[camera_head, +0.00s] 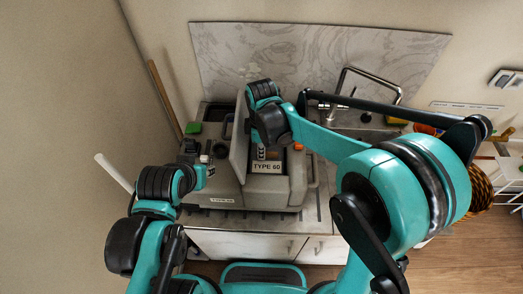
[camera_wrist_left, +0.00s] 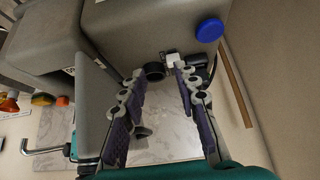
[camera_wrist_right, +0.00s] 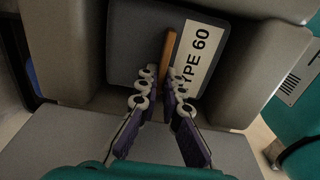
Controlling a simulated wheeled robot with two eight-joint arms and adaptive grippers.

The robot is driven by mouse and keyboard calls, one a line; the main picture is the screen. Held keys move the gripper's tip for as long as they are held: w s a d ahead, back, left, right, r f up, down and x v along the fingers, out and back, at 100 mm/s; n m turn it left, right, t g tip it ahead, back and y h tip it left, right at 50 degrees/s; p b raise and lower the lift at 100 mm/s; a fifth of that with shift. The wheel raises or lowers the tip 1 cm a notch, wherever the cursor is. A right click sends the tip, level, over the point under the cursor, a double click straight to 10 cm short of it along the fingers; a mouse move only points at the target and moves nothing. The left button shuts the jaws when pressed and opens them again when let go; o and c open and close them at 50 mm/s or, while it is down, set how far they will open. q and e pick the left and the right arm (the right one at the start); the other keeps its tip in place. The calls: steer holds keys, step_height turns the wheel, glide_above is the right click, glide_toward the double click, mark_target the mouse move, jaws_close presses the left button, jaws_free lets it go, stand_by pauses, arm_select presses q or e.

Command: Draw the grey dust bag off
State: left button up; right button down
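The grey dust bag (camera_wrist_right: 140,45), with a white "TYPE 60" label, sits in an open bay of a grey machine (camera_head: 225,190) on the counter. Its label (camera_head: 267,167) also shows in the head view. A brown tab (camera_wrist_right: 169,48) stands up from the bag. My right gripper (camera_wrist_right: 162,78) is over the bag, partly open, with the tab between its fingers; no firm contact shows. In the head view the right arm hides part of the bay. My left gripper (camera_wrist_left: 158,75) is open and empty beside the machine's left side, near small black and white fittings (camera_wrist_left: 172,60).
A raised grey lid (camera_head: 240,138) stands beside the bay. A sink tap (camera_head: 370,80) is behind to the right. A green sponge (camera_head: 193,128) lies at the back left. A wooden stick (camera_head: 163,95) leans on the wall. A blue round cap (camera_wrist_left: 209,30) is on the machine.

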steer(key=shift+r+p, duration=0.45)
steer(key=shift+r, duration=0.2)
stand_by(0.7)
steer(key=shift+r+p, duration=1.1)
steer(key=shift+r, duration=0.4)
steer(key=shift+w+r+p, duration=0.2)
steer(key=shift+r+p, duration=0.45)
steer(key=shift+r, duration=0.2)
steer(key=shift+r+p, duration=1.05)
steer(key=shift+r, duration=0.5)
steer(key=r+p, duration=0.4)
steer(key=r, duration=0.1)
steer(key=shift+s+r, duration=0.2)
steer(key=shift+r, duration=0.15)
steer(key=c, duration=2.2)
jaws_free()
